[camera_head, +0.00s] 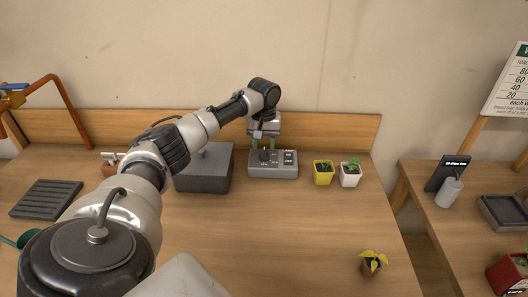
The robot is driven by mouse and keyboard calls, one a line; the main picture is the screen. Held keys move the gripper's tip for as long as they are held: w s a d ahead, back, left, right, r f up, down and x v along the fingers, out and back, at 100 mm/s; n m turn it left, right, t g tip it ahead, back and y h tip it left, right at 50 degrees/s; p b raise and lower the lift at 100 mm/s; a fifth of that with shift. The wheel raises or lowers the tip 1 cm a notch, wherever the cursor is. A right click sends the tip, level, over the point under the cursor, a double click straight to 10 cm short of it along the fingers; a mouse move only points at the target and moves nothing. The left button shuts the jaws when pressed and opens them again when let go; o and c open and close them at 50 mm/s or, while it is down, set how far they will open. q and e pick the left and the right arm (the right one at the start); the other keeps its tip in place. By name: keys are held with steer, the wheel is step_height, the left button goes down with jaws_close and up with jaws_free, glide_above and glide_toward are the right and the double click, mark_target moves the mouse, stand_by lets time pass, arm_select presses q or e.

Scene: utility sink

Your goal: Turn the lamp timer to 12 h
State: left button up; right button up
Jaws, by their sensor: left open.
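The lamp timer (286,171) is a grey box at the back of the wooden table, with a dark knob on its left part and a small dark panel on its right. Its markings are too small to read, so I cannot tell the knob's setting. My left gripper (263,143) points down over the timer's left part, its greenish fingers open on either side of the knob. Whether the fingers touch the knob is too small to tell. My right gripper is not in view.
A dark grey box (204,172) stands just left of the timer, under my arm. Yellow (323,178) and white (349,179) plant pots stand close on its right. The table's middle is clear.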

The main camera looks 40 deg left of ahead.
mark_target(264, 154)
arm_select(q)
steer(key=shift+f, duration=2.15)
steer(key=shift+c, duration=0.4)
jaws_close()
